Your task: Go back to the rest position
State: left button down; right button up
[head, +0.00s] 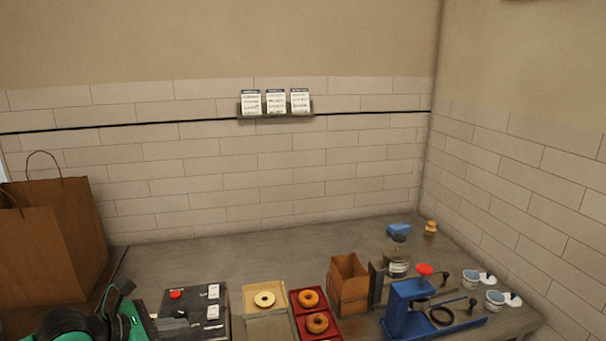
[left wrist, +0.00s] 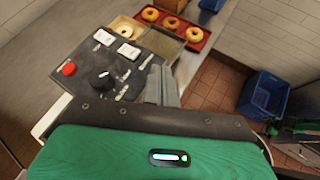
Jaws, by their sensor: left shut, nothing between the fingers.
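My left arm, green and black, comes in at the bottom left of the head view. Its gripper (head: 182,322) is low in that view, over the front of a dark control panel (head: 200,296) with a red button. In the left wrist view, the grey fingers of the left gripper (left wrist: 166,84) are together and empty, by the edge of the panel (left wrist: 82,62). My right gripper does not show in either view.
A cardboard box (head: 349,286) and a blue stand (head: 400,307) are further right. A paper bag (head: 55,238) stands left.

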pick_arm(q)
jog(key=s+d+r+n+t+h, duration=0.4)
jog(key=d+r+n+t+h, duration=0.1)
jog(key=d+r+n+h, duration=0.3)
jog(key=s+a+f+n+t+y, duration=0.1)
jog(key=a+f+n+t+y, duration=0.3)
jog(key=n+y, duration=0.65)
jog(key=a+f+n+t+y, duration=0.25)
jog(key=a+n+y, duration=0.35)
jog(key=n, duration=0.9)
jog(key=s+a+f+n+g+y, duration=0.2)
jog(key=s+f+n+g+y, duration=0.25)
jog(key=f, duration=0.55)
jog(key=s+d+f+n+g+h, duration=0.35)
jog(key=s+f+g, duration=0.3)
jog(key=s, duration=0.25)
jog(key=s+d+f+n+g+h, duration=0.2)
jog(key=s+d+f+n+g, duration=0.15)
jog(key=s+f+g, duration=0.4)
notch_tip(320, 180, down, 32)
jog(key=s+a, duration=0.1)
jog(key=s, duration=0.2)
jog(key=s+a+f, duration=0.3)
jog(key=s+f, duration=1.5)
jog(key=f, duration=0.1)
jog(key=shift+s+a+m+g, duration=0.15)
jog(key=shift+a+m+g, duration=0.05)
jog(key=shift+m+g, duration=0.1)
